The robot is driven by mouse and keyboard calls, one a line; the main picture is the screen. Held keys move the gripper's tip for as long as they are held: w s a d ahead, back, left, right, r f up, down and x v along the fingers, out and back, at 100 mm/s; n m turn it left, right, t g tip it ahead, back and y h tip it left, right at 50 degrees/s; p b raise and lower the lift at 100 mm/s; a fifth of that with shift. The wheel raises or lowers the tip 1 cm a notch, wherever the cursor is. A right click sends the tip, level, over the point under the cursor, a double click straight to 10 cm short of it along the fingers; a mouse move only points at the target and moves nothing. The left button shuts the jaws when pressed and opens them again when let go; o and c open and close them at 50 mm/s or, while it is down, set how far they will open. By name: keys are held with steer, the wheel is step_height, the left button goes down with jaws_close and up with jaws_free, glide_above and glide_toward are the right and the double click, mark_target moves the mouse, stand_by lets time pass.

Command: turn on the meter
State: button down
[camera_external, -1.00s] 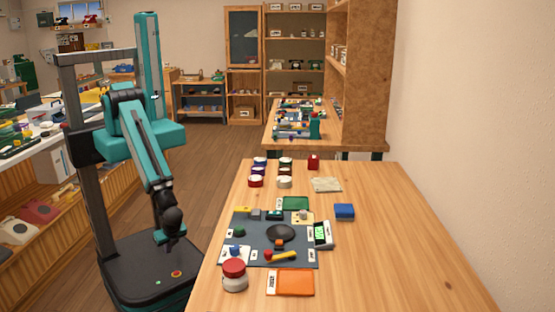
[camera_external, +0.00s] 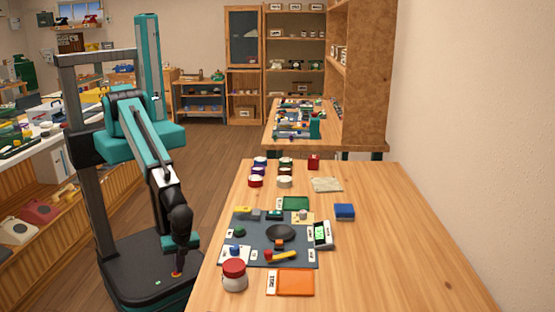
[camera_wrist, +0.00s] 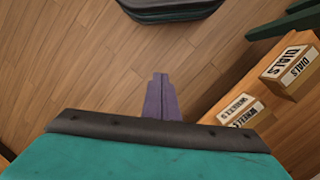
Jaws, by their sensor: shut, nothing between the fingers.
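A small meter (camera_external: 323,235) with a pale case and a green display lies on the wooden table at the right edge of the dark mat (camera_external: 258,244). Its switch or buttons are too small to make out. My gripper (camera_external: 177,270) is left of the table in the external view, low beside the table's edge and well apart from the meter. In the wrist view its purple fingers (camera_wrist: 161,78) are together with nothing between them, over the wooden floor. The meter does not show in the wrist view.
A red-lidded jar (camera_external: 234,275) and an orange tray (camera_external: 294,282) stand at the table's near end. A black round dish (camera_external: 281,233) and small parts lie on the mat. A blue box (camera_external: 344,211) sits beyond the meter. The table's right side is clear.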

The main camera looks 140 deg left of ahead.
steer(key=w+d+r+m+t+h+b, duration=0.1)
steer(key=w+d+r+m+t, duration=0.3)
steer(key=w+r, duration=1.15)
steer(key=w+d+r+m+t+h, duration=0.15)
steer(key=w+d+r, duration=0.45)
steer(key=w+r, duration=0.95)
steer(key=w+a+r+m+y, duration=0.1)
steer(key=w+a+r+y, duration=0.1)
steer(key=a+r, duration=0.75)
steer(key=s+a+r+g+p, duration=0.1)
steer(key=s+a, duration=0.1)
steer(key=a, duration=1)
steer(key=s+a+r+g+y+p, duration=0.1)
steer(key=s+a+r, duration=0.1)
steer(key=a, duration=1.1)
steer(key=shift+s+g, duration=0.35)
steer(key=shift+s, duration=0.35)
steer(key=shift+d+f, duration=0.1)
steer(key=shift+f, duration=0.1)
